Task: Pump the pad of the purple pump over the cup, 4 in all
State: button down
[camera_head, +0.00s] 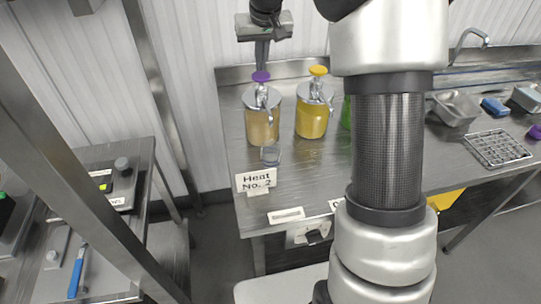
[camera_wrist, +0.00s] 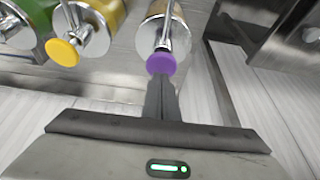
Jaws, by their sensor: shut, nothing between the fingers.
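The purple pump (camera_head: 263,118) is a clear jar of tan liquid with a metal lid, standing at the left end of the steel counter. Its purple pad (camera_head: 261,77) is on top; the pad also shows in the wrist view (camera_wrist: 160,63). My gripper (camera_head: 262,62) is shut and empty, pointing down just above the pad. In the wrist view the fingers (camera_wrist: 163,88) end at the pad's edge; I cannot tell whether they touch it. The small cup (camera_head: 270,156) stands on the counter in front of the purple pump, below its spout. The cup's contents are too small to make out.
A yellow-padded pump (camera_head: 311,115) stands close on the right, and a green one (camera_head: 346,112) is mostly hidden behind my arm. A "Heat No. 2" sign (camera_head: 256,180) stands at the front edge. A wire rack (camera_head: 496,149) and sink lie farther right.

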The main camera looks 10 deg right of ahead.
aim_at(261, 75)
jog(key=shift+f, duration=0.1)
jog(key=shift+f+b, duration=1.15)
jog(key=shift+f, duration=0.55)
jog(key=shift+r, duration=0.2)
jog(key=shift+r+p, duration=1.4)
jog(key=shift+r, duration=0.1)
jog(key=shift+f, duration=0.15)
